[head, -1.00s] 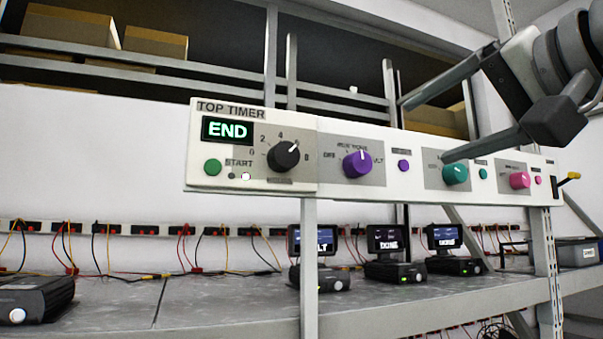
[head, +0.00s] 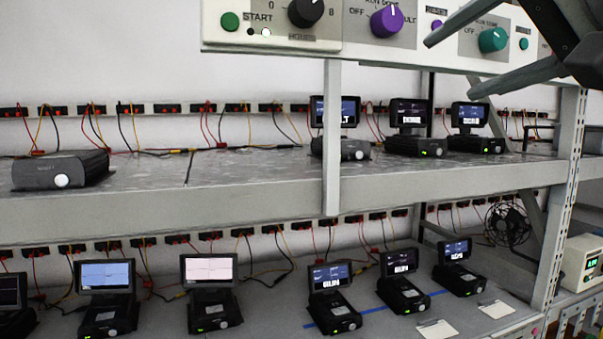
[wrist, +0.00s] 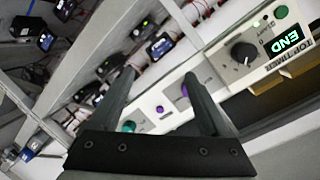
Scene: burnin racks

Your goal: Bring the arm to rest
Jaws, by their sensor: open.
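My gripper (head: 448,62) is at the upper right of the head view, in front of the control panel (head: 270,37). Its two dark fingers are apart with nothing between them. In the wrist view my gripper (wrist: 160,90) also shows open and empty, its fingers spread over the panel (wrist: 145,115). The panel carries a black knob (head: 305,12), a purple knob (head: 387,21) and a teal knob (head: 492,40). The timer display (wrist: 290,42) reads END in the wrist view. I cannot tell whether the fingers touch the panel.
An upper shelf (head: 240,190) holds several black devices, one (head: 60,170) at the left. A lower shelf (head: 260,325) holds several more with lit screens. A fan (head: 507,223) and a white box with a green display (head: 582,268) are at the right. A post (head: 332,140) stands mid-view.

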